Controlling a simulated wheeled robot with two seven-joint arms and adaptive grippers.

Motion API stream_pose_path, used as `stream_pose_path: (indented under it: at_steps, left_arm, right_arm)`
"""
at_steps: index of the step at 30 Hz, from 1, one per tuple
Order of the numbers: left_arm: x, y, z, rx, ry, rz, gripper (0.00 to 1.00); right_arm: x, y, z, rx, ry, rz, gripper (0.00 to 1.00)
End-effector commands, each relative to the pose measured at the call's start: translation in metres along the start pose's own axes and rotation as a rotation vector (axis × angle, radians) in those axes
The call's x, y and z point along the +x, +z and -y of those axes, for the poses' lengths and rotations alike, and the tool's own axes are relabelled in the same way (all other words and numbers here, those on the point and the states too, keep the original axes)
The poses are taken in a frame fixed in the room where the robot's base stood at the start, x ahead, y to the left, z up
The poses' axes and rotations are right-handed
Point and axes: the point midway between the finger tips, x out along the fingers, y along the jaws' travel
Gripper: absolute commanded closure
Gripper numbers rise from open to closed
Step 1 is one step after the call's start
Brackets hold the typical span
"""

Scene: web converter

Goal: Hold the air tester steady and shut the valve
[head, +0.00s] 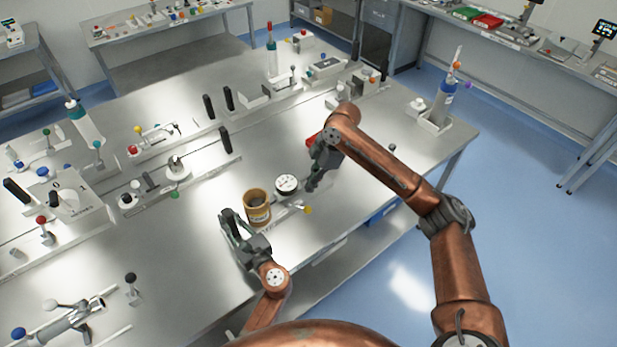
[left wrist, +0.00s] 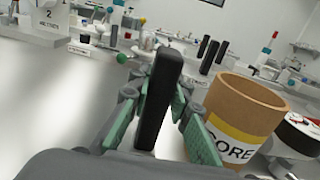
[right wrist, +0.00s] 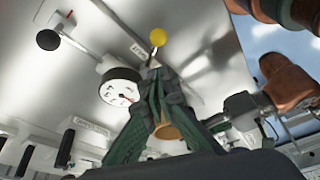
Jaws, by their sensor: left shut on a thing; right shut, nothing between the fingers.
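The air tester shows a round white gauge with a black rim (head: 286,184) on a pale base. It also shows in the right wrist view (right wrist: 120,88). A lever with a yellow knob (head: 308,209) lies beside the gauge and shows in the right wrist view (right wrist: 157,38). My left gripper (head: 228,216) is shut on an upright black handle (left wrist: 158,95), left of the gauge. My right gripper (head: 312,187) is shut and empty, just right of the gauge. Its fingertips appear just below the yellow knob in its wrist view; contact cannot be told.
A brown cardboard core (head: 257,207) stands between my left gripper and the gauge. A red item (head: 312,140) is partly hidden by my right arm. Black upright handles (head: 225,138) and other fixtures stand farther back. Bare tabletop lies left of my left gripper.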

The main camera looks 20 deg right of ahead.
Motion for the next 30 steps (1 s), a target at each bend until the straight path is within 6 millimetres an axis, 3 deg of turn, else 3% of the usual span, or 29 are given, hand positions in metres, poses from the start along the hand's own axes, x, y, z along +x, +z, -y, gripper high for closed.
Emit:
stream_pose_path:
  at_steps: [1, 30]
  left_arm:
    - [0.001, -0.012, -0.004, 0.008, 0.006, -0.021, 1.0]
    - [0.001, -0.004, -0.003, 0.007, 0.005, -0.019, 1.0]
  right_arm:
    - [0.001, 0.0, 0.0, 0.0, 0.0, 0.0, 1.0]
    - [-0.012, -0.005, 0.001, -0.002, 0.003, -0.001, 1.0]
